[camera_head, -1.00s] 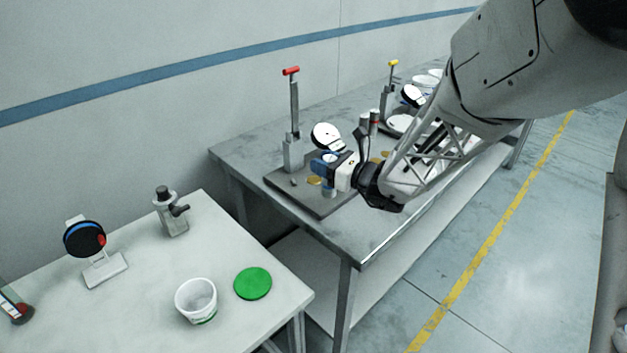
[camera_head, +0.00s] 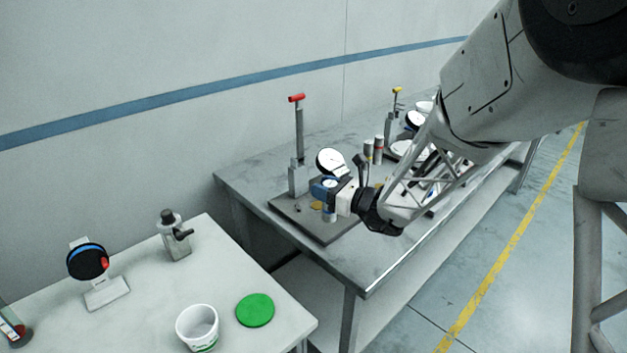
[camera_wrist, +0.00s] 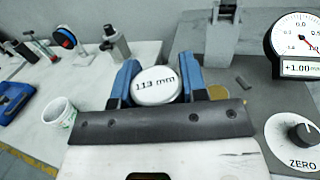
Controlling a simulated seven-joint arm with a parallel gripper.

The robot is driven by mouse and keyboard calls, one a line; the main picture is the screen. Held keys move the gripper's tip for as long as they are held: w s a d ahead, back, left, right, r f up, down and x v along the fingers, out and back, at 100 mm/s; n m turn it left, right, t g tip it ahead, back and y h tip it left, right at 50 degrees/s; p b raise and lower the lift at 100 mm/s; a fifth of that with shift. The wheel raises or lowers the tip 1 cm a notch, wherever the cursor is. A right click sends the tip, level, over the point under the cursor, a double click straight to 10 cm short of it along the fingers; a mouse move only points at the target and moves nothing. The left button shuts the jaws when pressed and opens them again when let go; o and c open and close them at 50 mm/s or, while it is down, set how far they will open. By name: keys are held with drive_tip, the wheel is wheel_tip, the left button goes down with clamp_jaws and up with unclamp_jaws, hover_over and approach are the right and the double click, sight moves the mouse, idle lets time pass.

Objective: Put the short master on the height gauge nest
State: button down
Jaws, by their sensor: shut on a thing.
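My gripper (camera_head: 326,188) has blue fingers and is shut on a cylinder (camera_head: 329,214). In the wrist view the cylinder's round white top (camera_wrist: 156,86) reads "113 mm" and sits between both fingers. The frames do not confirm that it is the short master. The height gauge (camera_head: 298,145), with a red handle and white dial (camera_head: 331,162), stands on a dark base plate (camera_head: 318,232). A gold disc (camera_wrist: 218,92), perhaps the nest, lies right of the held cylinder in the wrist view and is partly hidden. I cannot tell whether the cylinder touches the plate.
Two upright cylinders (camera_head: 378,146) stand behind my gripper. A second gauge with a yellow handle (camera_head: 396,98) is farther right. The gauge display (camera_wrist: 300,68) reads about +1.00 mm above a ZERO knob (camera_wrist: 303,136). A white tub (camera_head: 198,326) and green disc (camera_head: 255,310) are on the near table.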

drive_tip(key=w+a+f, duration=0.1)
drive_tip(key=w+a, duration=0.2)
drive_tip(key=w, duration=0.9)
drive_tip(key=shift+w, duration=0.3)
drive_tip(key=shift+f, duration=0.1)
drive_tip(key=shift+f, duration=1.7)
drive_tip(key=shift+f, duration=0.15)
drive_tip(key=c, duration=0.7)
unclamp_jaws()
drive_tip(key=shift+o, duration=0.2)
drive_tip(key=v, duration=1.2)
drive_tip(key=shift+a, duration=0.1)
